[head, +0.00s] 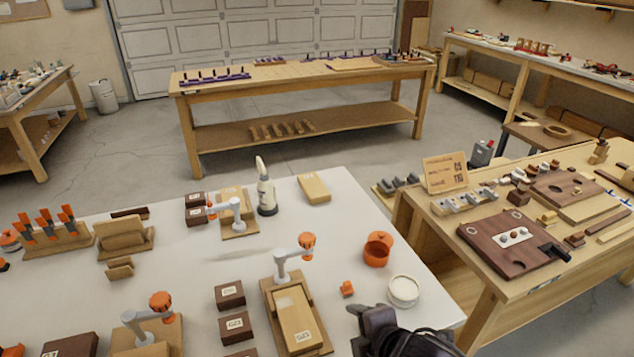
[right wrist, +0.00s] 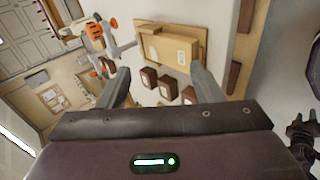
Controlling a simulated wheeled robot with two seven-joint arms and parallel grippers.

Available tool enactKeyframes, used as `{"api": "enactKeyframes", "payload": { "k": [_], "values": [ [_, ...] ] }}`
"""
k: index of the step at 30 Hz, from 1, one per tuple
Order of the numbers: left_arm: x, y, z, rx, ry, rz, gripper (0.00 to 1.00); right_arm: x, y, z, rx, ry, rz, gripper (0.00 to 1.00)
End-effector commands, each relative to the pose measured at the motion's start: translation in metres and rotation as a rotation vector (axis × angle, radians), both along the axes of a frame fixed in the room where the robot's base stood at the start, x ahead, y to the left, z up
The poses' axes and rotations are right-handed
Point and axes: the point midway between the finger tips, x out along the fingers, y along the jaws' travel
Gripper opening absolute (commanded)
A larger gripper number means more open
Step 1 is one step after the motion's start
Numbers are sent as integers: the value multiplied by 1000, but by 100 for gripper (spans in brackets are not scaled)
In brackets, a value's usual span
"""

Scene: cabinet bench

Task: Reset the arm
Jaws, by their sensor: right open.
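My right gripper (head: 366,326) is at the bottom right edge of the white table, empty, with its jaws open. In the right wrist view its two fingers (right wrist: 160,85) stand wide apart with nothing between them. A white arm with an orange knob (head: 306,240) stands on a wooden base (head: 269,308) at the front middle. A pale labelled block (head: 298,318) lies on that base. This arm (right wrist: 122,48) and block (right wrist: 172,50) also show beyond my fingers. Similar arms stand at the front left (head: 160,302) and further back (head: 228,205). My left gripper is out of view.
An orange pot (head: 377,250), a white round dish (head: 403,290) and a small orange piece (head: 347,288) lie near my right gripper. Dark labelled boxes (head: 234,327) stand left of the middle base. A side workbench (head: 470,285) is at the right.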

Motion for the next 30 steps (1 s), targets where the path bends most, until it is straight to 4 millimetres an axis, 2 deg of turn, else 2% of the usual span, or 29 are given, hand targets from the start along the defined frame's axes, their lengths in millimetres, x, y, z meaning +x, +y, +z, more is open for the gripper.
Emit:
{"api": "enactKeyframes", "payload": {
  "k": [1,3,6,12,16,17,23,26,30],
  "values": [
    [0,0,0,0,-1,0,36,-9,-14,-5,100,89,-180,59],
    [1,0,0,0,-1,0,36,-20,-35,-12,216,195,-416,59],
    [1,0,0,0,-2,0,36,-39,-60,-22,348,321,-704,59],
    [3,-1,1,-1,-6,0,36,-83,-98,-40,540,516,-1197,59],
    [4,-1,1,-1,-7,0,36,-116,-117,-50,633,618,-1494,59],
    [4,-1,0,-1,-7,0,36,-118,-118,-56,640,629,-1529,59],
    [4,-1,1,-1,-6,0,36,-102,-115,-112,617,635,-1511,59],
    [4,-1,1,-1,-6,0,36,-98,-114,-144,605,644,-1513,59],
    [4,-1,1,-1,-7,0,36,-98,-113,-199,588,659,-1516,59]
  ]
}}
